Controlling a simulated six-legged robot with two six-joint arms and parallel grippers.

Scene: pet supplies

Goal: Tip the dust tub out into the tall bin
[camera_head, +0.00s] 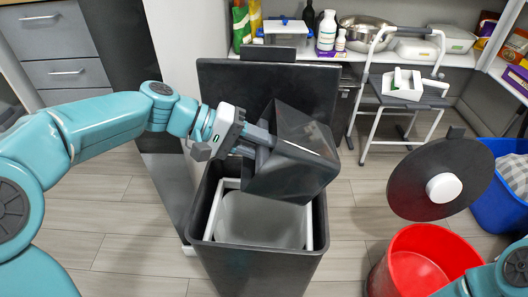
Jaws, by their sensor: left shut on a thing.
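The dust tub (292,165) is a dark grey, angular box. It is tilted above the tall bin (262,265), a dark bin whose lid (262,92) stands open at the back. My left gripper (258,142) comes in from the left and is shut on the tub's side. The tub's inside is hidden from this view, and no falling dust can be made out. A pale grey liner or inner pail (258,220) shows inside the bin, partly covered by the tub.
A blue bin (505,205) holds checked cloth. A step stool (398,100) and stocked shelf stand behind. Floor at left is clear.

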